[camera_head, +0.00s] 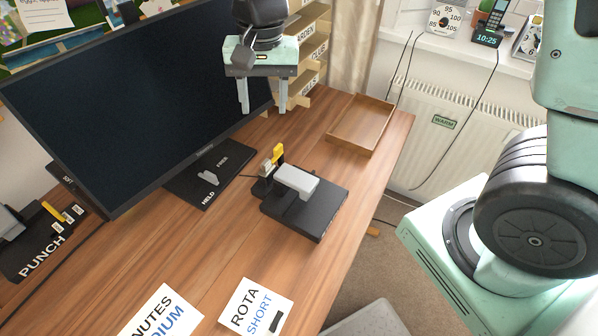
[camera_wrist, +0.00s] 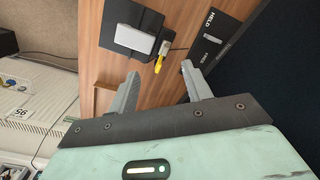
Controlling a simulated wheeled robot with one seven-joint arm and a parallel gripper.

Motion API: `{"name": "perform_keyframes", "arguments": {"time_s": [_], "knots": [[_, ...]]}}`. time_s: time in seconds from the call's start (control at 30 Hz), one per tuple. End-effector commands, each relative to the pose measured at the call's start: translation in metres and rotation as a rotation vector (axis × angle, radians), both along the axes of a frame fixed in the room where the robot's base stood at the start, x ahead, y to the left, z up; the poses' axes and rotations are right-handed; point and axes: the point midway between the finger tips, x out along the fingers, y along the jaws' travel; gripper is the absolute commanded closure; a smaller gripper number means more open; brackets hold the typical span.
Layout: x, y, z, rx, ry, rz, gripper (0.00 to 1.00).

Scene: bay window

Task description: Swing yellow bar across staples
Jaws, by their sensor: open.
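The yellow bar (camera_head: 277,153) stands up at the back left end of a black device with a light grey block (camera_head: 297,181) on top, on the wooden desk. I take this device (camera_head: 325,214) to be the stapler; no lettering on it is readable. The yellow bar also shows in the wrist view (camera_wrist: 158,65), beyond my fingertips and between them. My gripper (camera_head: 263,108) is open and empty, above the desk behind the device and in front of the monitor's right end. It also shows in the wrist view (camera_wrist: 160,78), fingers apart. No staples are distinguishable.
A large monitor (camera_head: 130,100) stands behind on the left; its base has a small grey lever marked HELD and FREE (camera_head: 208,178). A PUNCH device (camera_head: 40,245) sits far left. An empty wooden tray (camera_head: 362,124) lies at the back right. Cards marked ROTA SHORT (camera_head: 257,306) and MINUTES lie in front.

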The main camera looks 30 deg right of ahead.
Motion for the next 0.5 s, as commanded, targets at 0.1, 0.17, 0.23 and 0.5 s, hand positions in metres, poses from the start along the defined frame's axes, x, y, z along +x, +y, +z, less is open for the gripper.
{"name": "perform_keyframes", "arguments": {"time_s": [0.1,0.17,0.23,0.5], "knots": [[-0.022,0.009,0.003,0.012,-0.005,0.108,0.51],[-0.033,0.012,0.004,0.017,-0.007,0.162,0.51],[-0.045,0.016,0.006,0.022,-0.011,0.226,0.51],[-0.096,0.026,0.008,0.034,-0.029,0.480,0.51]]}}
